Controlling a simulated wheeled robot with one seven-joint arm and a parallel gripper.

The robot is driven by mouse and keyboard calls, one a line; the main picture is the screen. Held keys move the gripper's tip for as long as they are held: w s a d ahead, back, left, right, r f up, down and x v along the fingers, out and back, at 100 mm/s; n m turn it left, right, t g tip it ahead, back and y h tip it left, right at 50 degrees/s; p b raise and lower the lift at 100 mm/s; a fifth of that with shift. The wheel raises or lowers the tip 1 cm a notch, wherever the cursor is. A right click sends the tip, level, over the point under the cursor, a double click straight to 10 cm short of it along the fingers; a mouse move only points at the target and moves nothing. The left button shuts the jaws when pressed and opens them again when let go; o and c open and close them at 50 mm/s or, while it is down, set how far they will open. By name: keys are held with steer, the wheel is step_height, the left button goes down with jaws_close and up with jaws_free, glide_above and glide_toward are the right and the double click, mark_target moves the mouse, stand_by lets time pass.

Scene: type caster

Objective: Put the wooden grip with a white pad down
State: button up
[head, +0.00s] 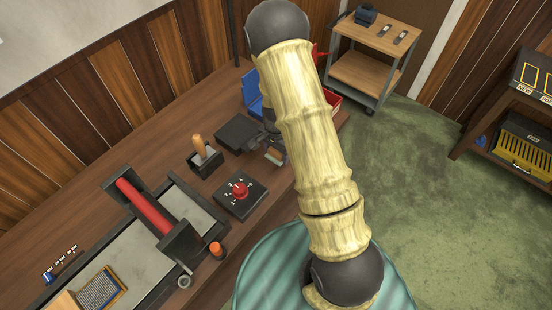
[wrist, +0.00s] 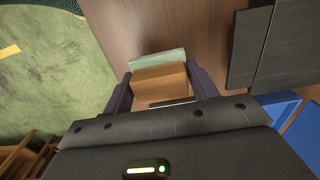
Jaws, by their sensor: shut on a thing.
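My gripper (wrist: 161,92) is shut on the wooden grip (wrist: 160,80), a tan block held between the two dark fingers. Its pale white pad (wrist: 157,58) shows along the far side of the block in the wrist view. In the head view, my gripper (head: 270,146) is partly hidden behind my arm, near the right edge of the brown bench. A small part of the wooden grip (head: 275,157) shows there. Brown bench top lies beyond the grip in the wrist view; I cannot tell the gap between them.
The bench (head: 158,140) holds a dark box (head: 236,132), a black block with a wooden handle (head: 201,146), a red-knobbed box (head: 240,190) and a red roller (head: 145,205). A blue bin (head: 252,92) stands behind. Green floor (wrist: 45,70) lies beyond the bench edge.

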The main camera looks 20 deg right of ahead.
mark_target(277, 160)
steer(key=shift+f+p, duration=0.4)
steer(key=shift+f, duration=1.6)
steer(key=shift+f, duration=0.2)
steer(key=o, duration=1)
steer(key=shift+r, duration=0.1)
step_height(277, 160, up, 12)
steer(key=shift+r+b, duration=0.1)
steer(key=shift+b, duration=0.95)
